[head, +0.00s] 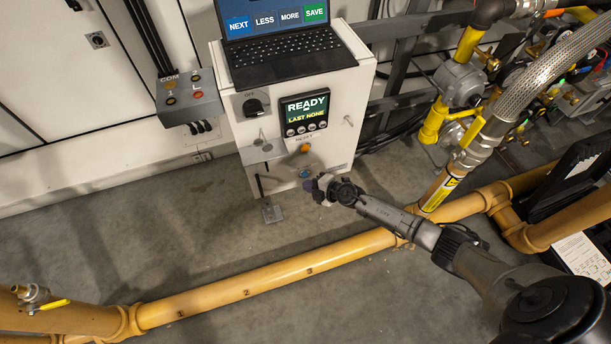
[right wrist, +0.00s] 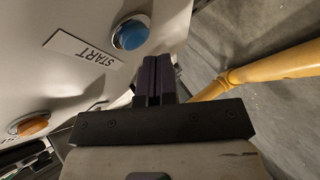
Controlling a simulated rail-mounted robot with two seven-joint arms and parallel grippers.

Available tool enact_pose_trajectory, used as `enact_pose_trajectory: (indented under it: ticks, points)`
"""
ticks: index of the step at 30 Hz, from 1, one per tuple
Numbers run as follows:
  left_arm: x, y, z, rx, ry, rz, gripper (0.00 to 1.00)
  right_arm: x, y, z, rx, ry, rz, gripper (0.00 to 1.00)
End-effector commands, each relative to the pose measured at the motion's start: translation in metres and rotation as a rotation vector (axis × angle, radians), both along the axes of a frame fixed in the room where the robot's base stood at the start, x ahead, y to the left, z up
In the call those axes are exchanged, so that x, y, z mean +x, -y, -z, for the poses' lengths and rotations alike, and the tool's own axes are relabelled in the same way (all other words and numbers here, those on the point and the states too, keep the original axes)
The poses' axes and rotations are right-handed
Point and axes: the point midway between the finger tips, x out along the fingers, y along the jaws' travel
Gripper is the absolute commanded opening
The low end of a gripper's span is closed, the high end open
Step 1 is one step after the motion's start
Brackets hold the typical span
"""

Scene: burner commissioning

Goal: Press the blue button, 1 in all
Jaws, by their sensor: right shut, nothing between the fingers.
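The blue button (head: 305,173) is low on the front of the white control cabinet (head: 343,104). In the right wrist view the blue button (right wrist: 131,33) is a domed cap in a metal ring, beside a label reading START. My right gripper (head: 316,187) is in front of the cabinet's lower front, close to the button. In the right wrist view its dark fingers (right wrist: 154,75) are together, with nothing between them. The fingertips are just beside and below the button in that view, apparently apart from it. My left gripper is not in view.
An orange button (right wrist: 31,126) also sits on the cabinet front. The cabinet screen (head: 304,114) reads READY and LAST NONE. A laptop (head: 277,42) stands on top. A yellow pipe (head: 270,278) crosses the floor below my right arm. A grey box (head: 190,98) stands left.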

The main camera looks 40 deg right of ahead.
Motion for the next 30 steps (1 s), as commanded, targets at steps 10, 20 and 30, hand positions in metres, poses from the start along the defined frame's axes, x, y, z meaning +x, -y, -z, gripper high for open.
enact_pose_trajectory:
  ticks: [10, 20, 30]
  points:
    - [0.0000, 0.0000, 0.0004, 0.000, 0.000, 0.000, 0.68, 0.0070, 0.0021, -0.0005, 0.001, 0.002, 0.001, 0.00]
    - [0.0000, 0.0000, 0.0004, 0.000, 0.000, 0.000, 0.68, 0.0081, 0.0028, 0.0000, 0.000, 0.000, 0.000, 0.00]
    - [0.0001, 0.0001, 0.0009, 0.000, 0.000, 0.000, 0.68, 0.0097, 0.0034, 0.0001, 0.000, 0.000, 0.000, 0.00]
